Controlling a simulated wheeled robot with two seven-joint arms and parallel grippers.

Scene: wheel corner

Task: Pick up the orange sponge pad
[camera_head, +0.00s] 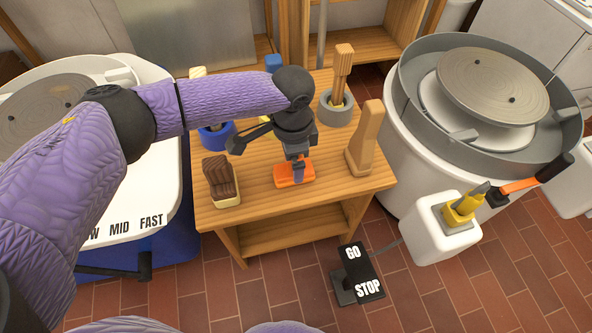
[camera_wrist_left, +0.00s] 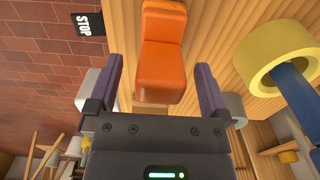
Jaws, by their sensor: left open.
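The orange sponge pad (camera_head: 282,180) lies on the wooden table near its front edge. It also shows in the left wrist view (camera_wrist_left: 160,65), its near end between the two purple fingers and its far end beyond them. My left gripper (camera_head: 298,172) points down right over the pad and hides part of it. In the wrist view the left gripper (camera_wrist_left: 159,70) is open, with a gap visible on each side of the pad. My right gripper is not in view.
On the wooden table (camera_head: 262,217), a brown-topped block (camera_head: 221,182) stands left of the pad and a tan wooden block (camera_head: 366,140) right of it. Behind are a blue bowl (camera_head: 216,136) and a grey pot (camera_head: 335,108). Pottery wheels (camera_head: 425,150) flank the table.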

